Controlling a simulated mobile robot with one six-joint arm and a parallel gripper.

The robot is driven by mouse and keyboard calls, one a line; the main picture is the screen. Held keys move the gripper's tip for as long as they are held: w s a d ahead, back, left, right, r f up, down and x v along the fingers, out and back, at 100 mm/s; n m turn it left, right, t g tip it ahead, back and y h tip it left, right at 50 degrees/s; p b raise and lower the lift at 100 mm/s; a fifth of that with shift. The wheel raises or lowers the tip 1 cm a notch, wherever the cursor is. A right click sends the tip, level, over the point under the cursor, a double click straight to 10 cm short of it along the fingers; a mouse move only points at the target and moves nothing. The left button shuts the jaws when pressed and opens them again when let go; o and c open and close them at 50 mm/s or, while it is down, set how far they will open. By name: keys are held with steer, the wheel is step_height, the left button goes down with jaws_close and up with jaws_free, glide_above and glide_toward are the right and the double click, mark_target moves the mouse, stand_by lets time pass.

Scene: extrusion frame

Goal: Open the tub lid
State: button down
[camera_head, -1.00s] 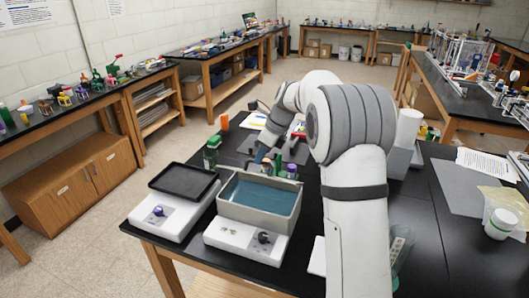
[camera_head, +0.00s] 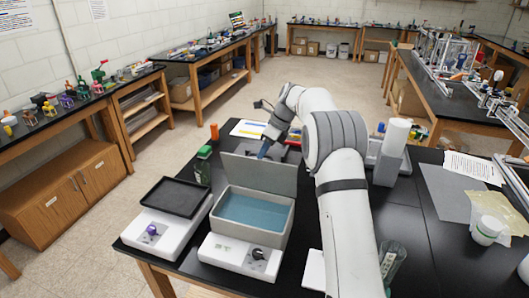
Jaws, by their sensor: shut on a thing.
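The grey tub (camera_head: 262,238) stands on a white base unit near the table's front, with blue-green liquid showing inside, its top open. Its grey lid (camera_head: 258,175) stands raised along the tub's back edge, leaning a little backward. My gripper (camera_head: 264,151) is at the lid's upper edge, right of its middle, shut on the lid. The fingertips are partly hidden behind the lid, and the arm comes in from the right.
A white device with a black tray (camera_head: 172,196) stands close left of the tub. A green-capped bottle (camera_head: 203,165) is behind it. A white cylinder (camera_head: 396,138) stands right of my arm.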

steer(key=shift+s+f, duration=0.15)
steer(key=shift+f, duration=0.35)
steer(key=c, duration=1.9)
jaws_free()
steer(key=shift+o, duration=1.4)
steer(key=shift+w, duration=0.35)
steer(key=shift+o, duration=0.7)
steer(key=shift+s+r, duration=0.15)
steer(key=shift+r, duration=0.1)
steer(key=b+v, duration=0.1)
steer(key=v, duration=0.6)
steer(key=shift+d+r, duration=0.15)
steer(key=shift+r, duration=0.2)
